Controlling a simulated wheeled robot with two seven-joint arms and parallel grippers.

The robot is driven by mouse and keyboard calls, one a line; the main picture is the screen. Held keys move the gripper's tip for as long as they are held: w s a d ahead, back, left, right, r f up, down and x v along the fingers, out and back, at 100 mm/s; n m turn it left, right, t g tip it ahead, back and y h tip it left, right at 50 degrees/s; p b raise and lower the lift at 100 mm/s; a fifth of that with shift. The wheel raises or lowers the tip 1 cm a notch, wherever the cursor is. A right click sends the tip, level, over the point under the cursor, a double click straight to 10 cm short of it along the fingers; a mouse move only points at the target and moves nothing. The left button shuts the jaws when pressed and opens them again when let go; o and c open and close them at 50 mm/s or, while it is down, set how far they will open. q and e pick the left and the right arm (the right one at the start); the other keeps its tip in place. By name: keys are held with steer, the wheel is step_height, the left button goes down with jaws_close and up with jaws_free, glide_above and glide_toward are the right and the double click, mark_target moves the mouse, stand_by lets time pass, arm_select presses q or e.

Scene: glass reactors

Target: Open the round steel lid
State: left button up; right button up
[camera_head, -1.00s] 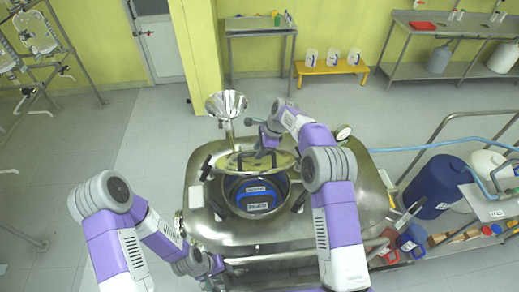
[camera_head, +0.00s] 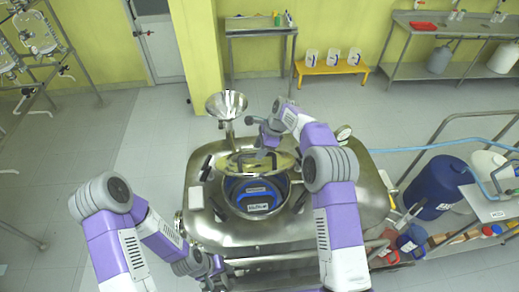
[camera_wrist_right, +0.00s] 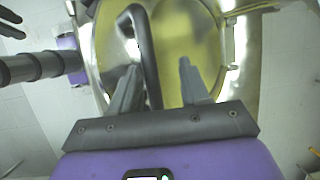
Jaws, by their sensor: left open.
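The round steel lid (camera_head: 283,160) stands raised and tilted at the back of the reactor's round opening. Inside the opening a blue object with white labels (camera_head: 256,199) shows. My right gripper (camera_head: 265,150) is at the lid's upper side, partly hidden by my arm. In the right wrist view its fingers (camera_wrist_right: 159,82) are apart, with the lid's black bar handle (camera_wrist_right: 146,50) between them, closer to the left finger. The shiny lid (camera_wrist_right: 178,50) lies beyond. My left gripper (camera_head: 216,276) is open and low, in front of the reactor's front edge, away from the lid.
The steel reactor top (camera_head: 355,205) carries a funnel (camera_head: 227,106) behind the lid and a gauge (camera_head: 343,132) at the back right. A blue drum (camera_head: 435,188) and a cart with a rail stand at the right. The floor at left is clear.

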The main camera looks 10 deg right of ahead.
steer(key=v, duration=0.7)
steer(key=shift+r+b, duration=0.1)
steer(key=shift+b, duration=0.25)
